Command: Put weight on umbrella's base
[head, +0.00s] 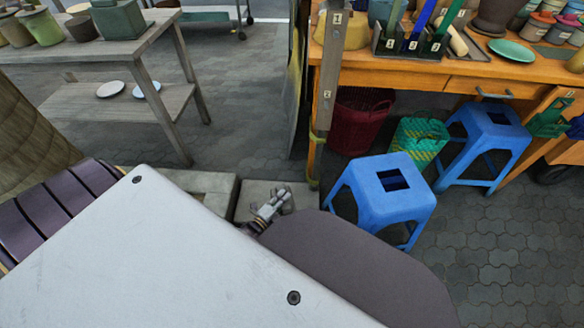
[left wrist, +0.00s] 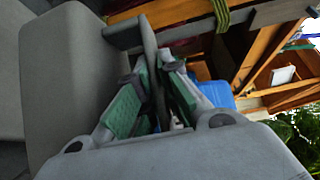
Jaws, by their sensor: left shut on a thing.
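Pale grey concrete-like slabs, which look like the weights, lie on the paving in the head view: one at left (head: 204,184) and one (head: 300,196) behind my left gripper (head: 270,207). In the left wrist view, my left gripper (left wrist: 158,85) has its green-padded fingers closed around a thin dark grey upright piece (left wrist: 150,45). That piece appears to join a large grey block (left wrist: 70,75) at left. I cannot tell whether the block is lifted. The umbrella's base is not clearly identifiable; my white body panel hides much of the floor. My right gripper is out of view.
A blue stool (head: 383,200) stands just right of the gripper, with another blue stool (head: 487,135) beyond. An orange workbench (head: 400,68) and a red basket (head: 358,120) are behind. A grey table (head: 100,48) is at upper left. Paving between the tables is clear.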

